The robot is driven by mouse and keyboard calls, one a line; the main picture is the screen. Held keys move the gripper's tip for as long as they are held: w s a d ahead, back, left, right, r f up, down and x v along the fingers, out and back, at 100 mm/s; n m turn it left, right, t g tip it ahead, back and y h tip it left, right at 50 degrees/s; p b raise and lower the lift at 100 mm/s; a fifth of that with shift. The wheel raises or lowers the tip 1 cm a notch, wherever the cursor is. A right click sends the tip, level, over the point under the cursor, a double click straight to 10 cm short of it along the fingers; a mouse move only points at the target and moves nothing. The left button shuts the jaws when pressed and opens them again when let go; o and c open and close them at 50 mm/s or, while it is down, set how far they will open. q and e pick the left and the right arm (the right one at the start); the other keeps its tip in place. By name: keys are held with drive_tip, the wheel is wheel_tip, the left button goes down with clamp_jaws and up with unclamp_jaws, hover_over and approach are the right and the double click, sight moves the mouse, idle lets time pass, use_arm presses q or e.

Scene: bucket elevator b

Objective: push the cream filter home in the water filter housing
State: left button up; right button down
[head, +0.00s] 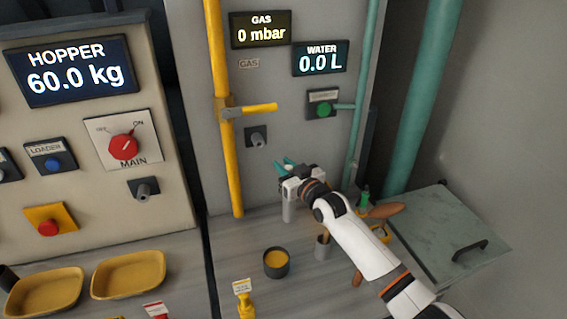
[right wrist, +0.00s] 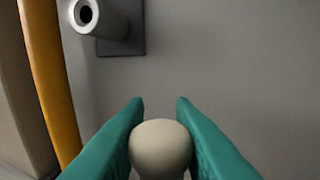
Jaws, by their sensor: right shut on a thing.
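My right gripper (head: 286,167) is in front of the grey wall panel, its teal fingers towards the panel. In the right wrist view the fingers (right wrist: 160,115) are shut on a cream, round-ended piece (right wrist: 160,146), which I take to be the cream filter; its lower part is cut off. In the head view a pale upright cylinder (head: 288,212) shows just below the gripper; whether it is part of the filter or the housing I cannot tell. No housing is labelled. A grey hollow socket (head: 257,139) on a dark plate is up and left of the gripper; it also shows in the wrist view (right wrist: 100,18).
A yellow gas pipe (head: 219,110) with a lever handle (head: 258,109) runs left of the gripper. A dark cup (head: 276,262) with yellow contents, a grey holder (head: 323,247) and a yellow bottle (head: 243,300) stand on the counter. A handled grey lid (head: 445,240) is at right.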

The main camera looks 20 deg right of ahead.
drive_tip(key=shift+d+r, duration=0.15)
drive_tip(key=shift+r, duration=0.4)
idle(0.6)
drive_tip(key=shift+f, duration=0.5)
idle(0.8)
drive_tip(key=shift+f+b, duration=0.35)
drive_tip(key=shift+b, duration=0.1)
drive_tip(key=shift+s+f+b, duration=0.2)
drive_tip(key=shift+f+b, duration=0.35)
drive_tip(key=shift+f, duration=0.4)
drive_tip(key=c, duration=1.1)
unclamp_jaws()
drive_tip(key=shift+r, duration=0.1)
drive_tip(key=shift+c, duration=0.2)
drive_tip(key=shift+w, duration=0.1)
